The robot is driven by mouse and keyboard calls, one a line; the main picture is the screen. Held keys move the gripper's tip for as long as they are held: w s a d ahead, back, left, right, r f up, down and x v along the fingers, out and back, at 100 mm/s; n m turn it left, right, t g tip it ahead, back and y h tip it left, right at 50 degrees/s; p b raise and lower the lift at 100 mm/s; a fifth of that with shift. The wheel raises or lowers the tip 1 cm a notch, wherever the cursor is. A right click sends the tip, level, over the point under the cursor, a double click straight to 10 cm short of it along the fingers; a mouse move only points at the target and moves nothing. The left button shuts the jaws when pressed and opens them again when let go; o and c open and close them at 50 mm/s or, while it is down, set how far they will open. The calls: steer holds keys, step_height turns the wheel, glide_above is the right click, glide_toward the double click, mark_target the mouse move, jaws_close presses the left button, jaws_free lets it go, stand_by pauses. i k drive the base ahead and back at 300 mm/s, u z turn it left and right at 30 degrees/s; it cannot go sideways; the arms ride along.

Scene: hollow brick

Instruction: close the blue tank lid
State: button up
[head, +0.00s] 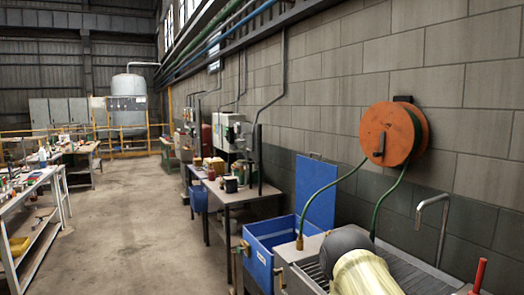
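The blue tank (262,262) is an open-topped box at the lower middle, beside a grey slatted worktop. Its blue lid (316,192) stands raised, close to upright, near the block wall behind the tank, with a small handle on its top edge. The tank's opening shows at the top. A rounded dark grey and cream part at the bottom looks like my arm and covers part of the worktop. My gripper is not in view.
A grey slatted worktop (408,272) with a bent metal pipe (443,222) lies right of the tank. An orange hose reel (388,134) hangs on the wall, its green hose (335,186) looping down in front of the lid. A dark table (236,194) stands behind. Floor (140,230) at left is clear.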

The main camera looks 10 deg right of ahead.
mark_target(313, 175)
steer(key=u, duration=0.5)
steer(key=i, duration=1.25)
steer(key=z, duration=0.5)
